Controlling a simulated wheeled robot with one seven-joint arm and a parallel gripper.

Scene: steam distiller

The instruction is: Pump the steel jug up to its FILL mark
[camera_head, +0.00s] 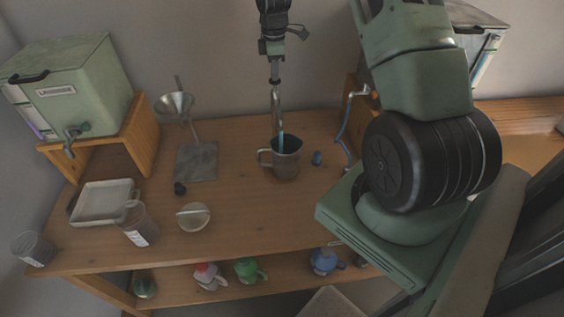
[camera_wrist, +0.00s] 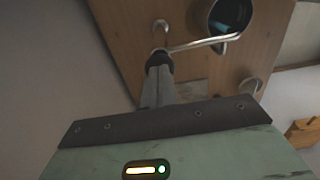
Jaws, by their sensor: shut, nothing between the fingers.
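The steel jug (camera_head: 286,164) stands upright on the wooden bench, its handle to the left. Its open top, with dark bluish liquid inside, shows in the wrist view (camera_wrist: 232,14). A chrome pump (camera_head: 276,101) rises just behind the jug. Its thin metal arm (camera_wrist: 207,43) reaches over the jug's mouth, and a pale blue streak shows below it in the head view. My gripper (camera_head: 275,79) points down at the pump's top, fingers shut and empty. In the wrist view its dark fingertips (camera_wrist: 159,59) overlap the pump's end; contact is unclear. The FILL mark is not readable.
A green tank (camera_head: 72,88) sits on a wooden stand at left. A funnel stand (camera_head: 197,160), white tray (camera_head: 103,202), clear beaker (camera_head: 137,224) and small dish (camera_head: 193,216) occupy the left bench. Coloured bottles stand on the lower shelf.

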